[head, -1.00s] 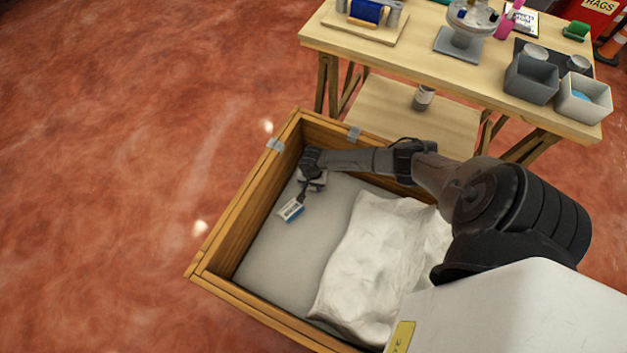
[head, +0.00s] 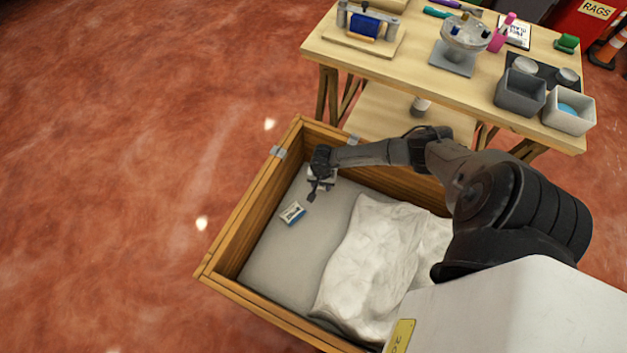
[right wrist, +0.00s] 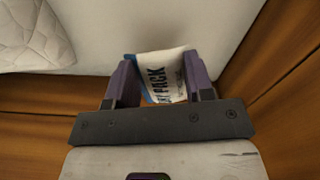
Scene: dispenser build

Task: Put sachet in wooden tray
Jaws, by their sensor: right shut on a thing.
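The sachet (head: 292,212) is a small white packet with a blue edge and dark print. It shows inside a large open wooden crate (head: 237,232), over its grey floor. In the right wrist view the sachet (right wrist: 160,75) sits between the two fingers of my right gripper (right wrist: 160,85), which is shut on it. In the head view my right gripper (head: 311,195) reaches down near the crate's far left corner; how its fingers meet the sachet is unclear there. No separate wooden tray shows clearly. My left gripper is not in view.
A crumpled white bag (head: 375,255) fills the crate's right part. Crate walls stand close around my gripper. Behind is a wooden workbench (head: 410,60) with a grey bin (head: 520,95), a white bin (head: 570,108) and a round fixture (head: 465,40). Red floor at left is clear.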

